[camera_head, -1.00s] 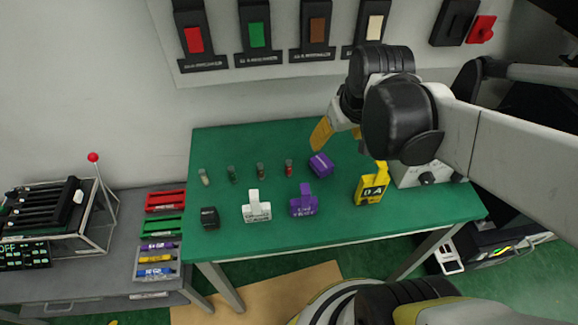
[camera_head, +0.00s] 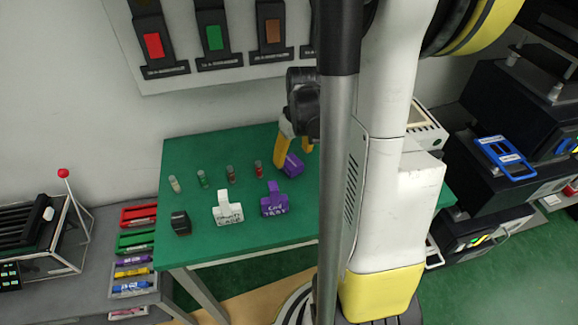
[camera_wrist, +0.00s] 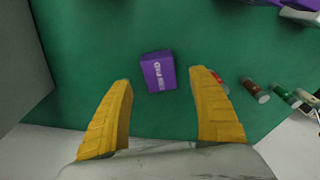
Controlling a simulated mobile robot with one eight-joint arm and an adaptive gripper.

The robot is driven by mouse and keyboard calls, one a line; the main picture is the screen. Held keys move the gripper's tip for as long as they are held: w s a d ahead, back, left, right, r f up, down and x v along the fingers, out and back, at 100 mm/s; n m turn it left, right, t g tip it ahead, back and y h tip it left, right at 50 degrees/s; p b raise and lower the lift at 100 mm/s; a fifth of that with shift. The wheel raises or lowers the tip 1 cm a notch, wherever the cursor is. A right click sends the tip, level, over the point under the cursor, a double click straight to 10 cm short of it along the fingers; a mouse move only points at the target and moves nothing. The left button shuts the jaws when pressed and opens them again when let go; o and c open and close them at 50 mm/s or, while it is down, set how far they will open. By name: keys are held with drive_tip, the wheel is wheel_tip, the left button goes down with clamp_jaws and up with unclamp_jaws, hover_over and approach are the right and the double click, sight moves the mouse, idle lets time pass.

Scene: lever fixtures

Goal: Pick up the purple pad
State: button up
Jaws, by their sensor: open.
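The purple pad (camera_wrist: 158,71) is a small purple block with white lettering lying on the green table. In the wrist view it sits between and a little beyond the two yellow fingertips of my gripper (camera_wrist: 160,85), apart from both. My gripper is open and empty. In the head view my yellow fingers (camera_head: 294,150) are just above the pad (camera_head: 291,166), which they partly cover. A second purple object with an upright tab and white lettering (camera_head: 274,203) stands nearer the table's front edge.
A white tabbed block (camera_head: 227,210) and a black block (camera_head: 181,223) stand on the green table (camera_head: 200,244). Several small vials (camera_head: 203,179) stand in a row left of the pad. A wall panel with coloured switches (camera_head: 214,39) rises behind. My own body hides the table's right part.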

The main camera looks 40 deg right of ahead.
sight(292, 162)
drive_tip(key=f+b, duration=0.1)
drive_tip(key=f, duration=0.2)
drive_tip(key=w+f+b, duration=0.1)
drive_tip(key=f, duration=0.1)
drive_tip(key=shift+d+b, duration=0.1)
drive_tip(key=shift+b, duration=0.2)
drive_tip(key=shift+s+r, duration=0.1)
drive_tip(key=shift+r, duration=0.05)
drive_tip(key=c, duration=1.1)
drive_tip(key=shift+c, duration=0.2)
wheel_tip(292, 162, up, 10)
drive_tip(key=p, duration=0.4)
drive_tip(key=shift+p, duration=0.35)
drive_tip(key=o, duration=0.4)
drive_tip(key=c, duration=0.4)
